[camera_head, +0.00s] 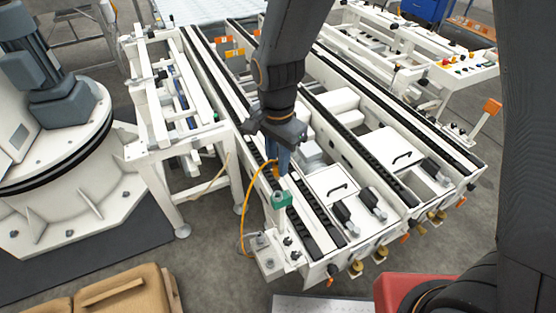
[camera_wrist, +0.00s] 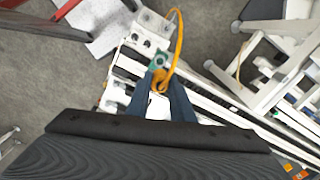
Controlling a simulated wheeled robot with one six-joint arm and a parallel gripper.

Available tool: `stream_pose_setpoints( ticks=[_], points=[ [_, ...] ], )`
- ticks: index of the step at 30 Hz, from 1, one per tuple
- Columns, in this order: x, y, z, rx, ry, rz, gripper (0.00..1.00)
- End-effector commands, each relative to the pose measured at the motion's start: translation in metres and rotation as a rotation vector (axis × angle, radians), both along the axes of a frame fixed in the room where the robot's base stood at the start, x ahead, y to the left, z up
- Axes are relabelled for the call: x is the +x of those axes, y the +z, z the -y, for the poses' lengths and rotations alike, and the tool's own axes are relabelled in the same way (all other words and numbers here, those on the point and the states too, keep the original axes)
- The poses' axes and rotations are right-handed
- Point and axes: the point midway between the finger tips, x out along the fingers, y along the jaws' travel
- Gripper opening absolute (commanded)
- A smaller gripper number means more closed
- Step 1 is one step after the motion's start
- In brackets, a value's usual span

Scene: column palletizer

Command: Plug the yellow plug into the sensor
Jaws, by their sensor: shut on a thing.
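The yellow plug (camera_wrist: 159,76) is between the fingertips of my gripper (camera_wrist: 162,88), and its orange cable (camera_wrist: 179,42) loops away from it. In the head view my gripper (camera_head: 281,169) points down, shut on the plug (camera_head: 276,171), which the fingers partly hide. The sensor (camera_head: 282,200) is a green block on the near left corner of the white conveyor frame, just below the plug. In the wrist view the green sensor (camera_wrist: 159,61) shows just beyond the plug. I cannot tell whether plug and sensor touch.
The orange cable (camera_head: 244,225) hangs left of the sensor, down to a white bracket (camera_head: 268,262). The conveyor (camera_head: 325,245) has black chain rails. Cardboard boxes (camera_head: 125,295) lie at lower left, and a red object (camera_head: 405,290) is at lower right.

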Motion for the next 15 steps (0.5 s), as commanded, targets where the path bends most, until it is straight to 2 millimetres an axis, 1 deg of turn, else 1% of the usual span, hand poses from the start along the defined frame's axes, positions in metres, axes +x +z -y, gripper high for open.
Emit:
stream_pose_setpoints(
  ticks=[15],
  points=[
    [0.001,-0.045,0.000,0.000,0.002,0.000,0.00]
  ],
)
